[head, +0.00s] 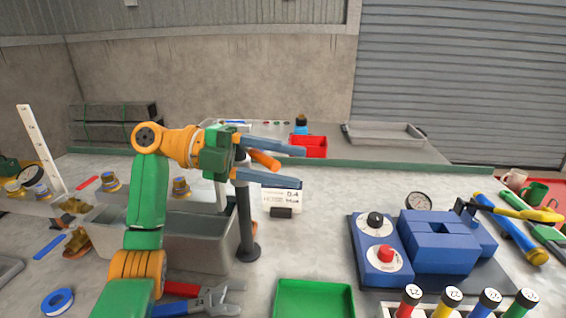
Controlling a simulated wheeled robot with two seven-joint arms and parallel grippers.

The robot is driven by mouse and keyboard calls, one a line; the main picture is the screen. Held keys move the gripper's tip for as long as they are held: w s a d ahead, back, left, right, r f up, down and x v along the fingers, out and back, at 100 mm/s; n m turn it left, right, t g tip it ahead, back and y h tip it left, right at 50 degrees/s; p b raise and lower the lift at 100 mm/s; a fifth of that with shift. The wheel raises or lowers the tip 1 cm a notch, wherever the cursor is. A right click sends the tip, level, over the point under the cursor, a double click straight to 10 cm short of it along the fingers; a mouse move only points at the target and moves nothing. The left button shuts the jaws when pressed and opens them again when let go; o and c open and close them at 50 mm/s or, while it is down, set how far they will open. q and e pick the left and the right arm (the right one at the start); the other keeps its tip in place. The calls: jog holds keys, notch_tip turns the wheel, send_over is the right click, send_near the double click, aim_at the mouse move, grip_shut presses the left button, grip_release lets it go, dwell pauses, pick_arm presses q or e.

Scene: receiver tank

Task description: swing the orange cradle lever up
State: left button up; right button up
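My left gripper (301,167) reaches in from the left, above the grey tank (190,240), with its two blue-grey fingers spread wide apart and pointing right. The orange lever (264,160) shows as a short orange rod between the fingers, slanting slightly down to the right. Both fingers look apart from it, though depth is hard to judge. Its other end is hidden behind my gripper. A dark post (246,225) on a round base stands just below, its top partly covered by the gripper. My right gripper is not in view.
A white display box (282,198) stands right of the post. A blue unit with knobs (436,242) sits at right, a green tray (314,299) at front. A red bin (310,146) is behind. The table between display and blue unit is clear.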

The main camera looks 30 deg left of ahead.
aim_at(257, 160)
pick_arm(q)
jog(key=v, duration=0.7)
jog(key=shift+a, duration=0.1)
dwell(0.4)
